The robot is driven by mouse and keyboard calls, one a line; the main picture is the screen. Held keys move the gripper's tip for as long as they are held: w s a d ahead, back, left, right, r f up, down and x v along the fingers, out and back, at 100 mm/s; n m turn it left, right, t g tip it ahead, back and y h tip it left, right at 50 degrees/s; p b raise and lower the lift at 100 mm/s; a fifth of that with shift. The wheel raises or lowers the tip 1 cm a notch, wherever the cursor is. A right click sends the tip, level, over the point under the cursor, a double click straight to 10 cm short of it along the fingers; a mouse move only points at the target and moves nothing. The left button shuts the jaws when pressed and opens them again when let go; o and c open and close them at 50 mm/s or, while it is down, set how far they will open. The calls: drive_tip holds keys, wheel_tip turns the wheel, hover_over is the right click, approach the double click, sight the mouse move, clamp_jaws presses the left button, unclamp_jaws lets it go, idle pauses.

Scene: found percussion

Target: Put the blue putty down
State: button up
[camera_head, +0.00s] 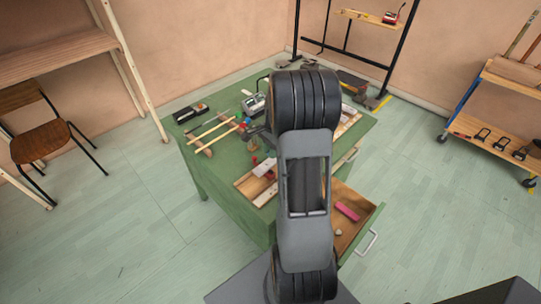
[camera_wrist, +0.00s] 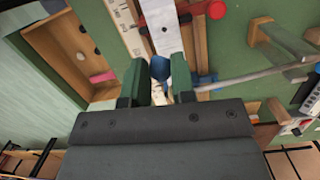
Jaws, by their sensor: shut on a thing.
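The blue putty (camera_wrist: 160,67) shows in the wrist view as a small blue lump between the fingertips of my gripper (camera_wrist: 160,75). My gripper is shut on it, and the fingers hide part of it. A pale thing shows just below the blue lump between the fingers; I cannot tell what it is. The gripper is over the green workbench (camera_head: 218,172), near a white strip (camera_wrist: 158,25) on a wooden tray. I cannot tell how far above the bench the putty is. In the head view my arm covers the middle of the bench, and I cannot make out the putty there.
An open drawer (camera_head: 372,218) at the bench's right holds a pink block (camera_head: 347,211); the block also shows in the wrist view (camera_wrist: 103,76). Wooden sticks (camera_head: 212,131), a dark box (camera_head: 191,112) and a grey device (camera_head: 254,104) stand on the bench. Its front left is clear.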

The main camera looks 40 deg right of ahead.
sight(271, 161)
drive_tip(key=shift+w+d+f, duration=0.15)
drive_tip(key=shift+w+f, duration=0.15)
drive_tip(key=shift+f, duration=0.15)
drive_tip(key=shift+w+f, duration=0.1)
drive_tip(key=shift+f, duration=1.55)
drive_tip(key=shift+f, duration=0.15)
drive_tip(key=o, duration=0.9)
